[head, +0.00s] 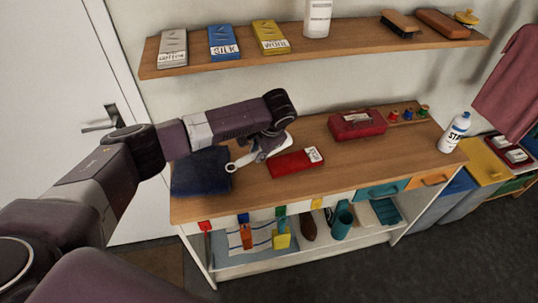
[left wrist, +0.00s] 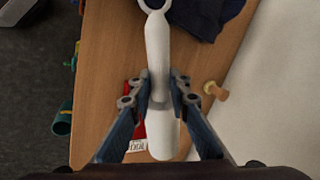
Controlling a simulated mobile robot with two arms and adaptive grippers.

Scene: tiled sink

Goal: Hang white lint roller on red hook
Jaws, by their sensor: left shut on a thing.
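My left gripper (head: 263,152) is shut on the white lint roller (head: 245,160) and holds it above the wooden tabletop. The roller's ring end points left in the head view. In the left wrist view the roller (left wrist: 158,50) lies lengthwise between the fingers (left wrist: 158,101), with its ring at the top edge. The red hook (head: 205,226) is on the table's front edge at the left end, below and left of the gripper. The roller is apart from it. My right gripper is not in view.
A dark blue folded cloth (head: 201,172) and a red labelled box (head: 295,163) lie on the table near the gripper. Blue (head: 243,218), green (head: 281,211) and yellow (head: 317,203) hooks line the front edge. A wall shelf (head: 340,47) runs above.

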